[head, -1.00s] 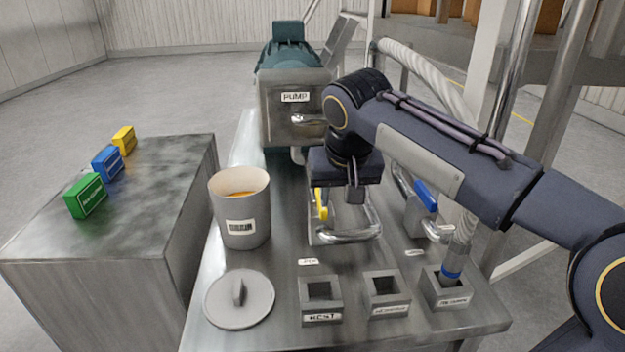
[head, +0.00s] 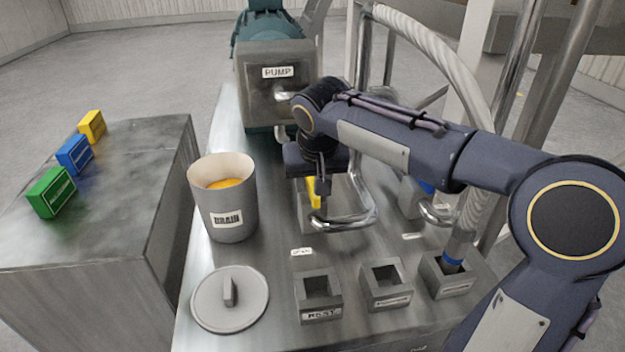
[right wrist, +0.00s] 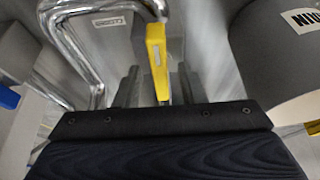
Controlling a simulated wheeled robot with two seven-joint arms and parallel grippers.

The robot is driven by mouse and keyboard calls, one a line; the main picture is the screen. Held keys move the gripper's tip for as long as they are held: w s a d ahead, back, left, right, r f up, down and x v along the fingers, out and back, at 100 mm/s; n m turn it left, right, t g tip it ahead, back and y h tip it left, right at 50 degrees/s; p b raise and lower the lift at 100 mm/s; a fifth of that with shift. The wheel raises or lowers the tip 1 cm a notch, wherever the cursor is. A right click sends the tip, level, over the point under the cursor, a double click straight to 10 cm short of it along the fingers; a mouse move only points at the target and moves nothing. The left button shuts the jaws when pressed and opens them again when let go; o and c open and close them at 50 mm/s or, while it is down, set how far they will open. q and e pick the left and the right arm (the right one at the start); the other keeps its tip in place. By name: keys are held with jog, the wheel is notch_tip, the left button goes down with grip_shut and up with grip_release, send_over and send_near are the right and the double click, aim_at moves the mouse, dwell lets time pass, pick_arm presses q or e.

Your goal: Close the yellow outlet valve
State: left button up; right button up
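The yellow outlet valve handle (head: 313,191) is a short flat bar by the bent steel pipe in front of the pump; it also shows in the right wrist view (right wrist: 157,62), long side roughly upright in the picture. My right gripper (head: 323,188) is at the handle, seen partly from above and behind. In the right wrist view my right gripper's two fingers (right wrist: 156,88) stand apart with the handle between them, and gaps show on both sides. My left gripper is not in view.
A drain bucket (head: 222,215) with orange contents stands left of the valve; its lid (head: 229,300) lies in front. Square sockets (head: 318,298) line the table front. A blue-handled valve (head: 427,187) and hose (head: 440,70) are to the right. The pump (head: 277,90) stands behind.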

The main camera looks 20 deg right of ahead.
jog(key=shift+f, duration=0.1)
grip_shut()
jog(key=shift+n, duration=0.3)
jog(key=n+y+p, duration=0.1)
jog(key=n+y, duration=0.1)
jog(key=n, duration=0.2)
jog(key=shift+d, duration=0.2)
jog(key=n, duration=0.2)
jog(key=n+y+p, duration=0.1)
jog(key=n, duration=0.1)
jog(key=shift+w+d+n+y, duration=0.1)
jog(key=shift+n+y, duration=0.2)
jog(key=shift+n, duration=0.1)
jog(key=n+g, duration=0.1)
jog(key=n, duration=0.1)
jog(key=n+y+p, duration=0.1)
jog(key=n, duration=0.1)
jog(key=shift+w+n+g+p, duration=0.1)
jog(key=shift+n+g+p, duration=0.2)
jog(key=shift+g, duration=0.1)
jog(key=shift+w+d+n+g+y+p, duration=0.1)
jog(key=shift+n+g+y+p, duration=0.2)
jog(key=shift+n, duration=0.65)
jog(key=shift+n+g+y+p, duration=0.25)
jog(key=shift+n+g, duration=0.15)
jog(key=shift+n, duration=0.85)
